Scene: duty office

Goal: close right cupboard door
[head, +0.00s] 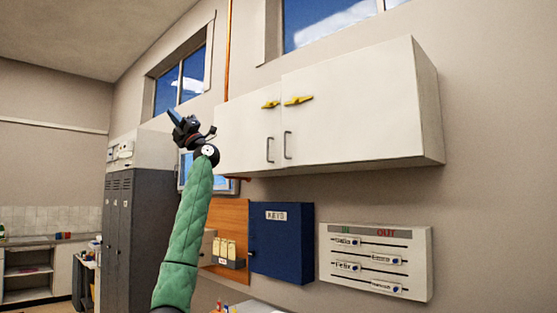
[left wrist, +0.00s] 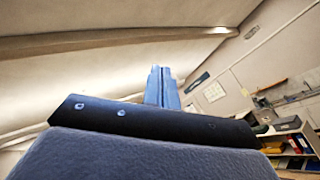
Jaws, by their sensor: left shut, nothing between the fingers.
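The white wall cupboard (head: 424,95) hangs high on the wall in the head view. My right gripper is not in view.
Below the cupboard are a blue key box (head: 283,250), a white in/out board (head: 375,277) and an orange-brown board (head: 229,219). Grey lockers (head: 118,235) stand at left. A shelf (left wrist: 298,145) with binders shows in the left wrist view.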

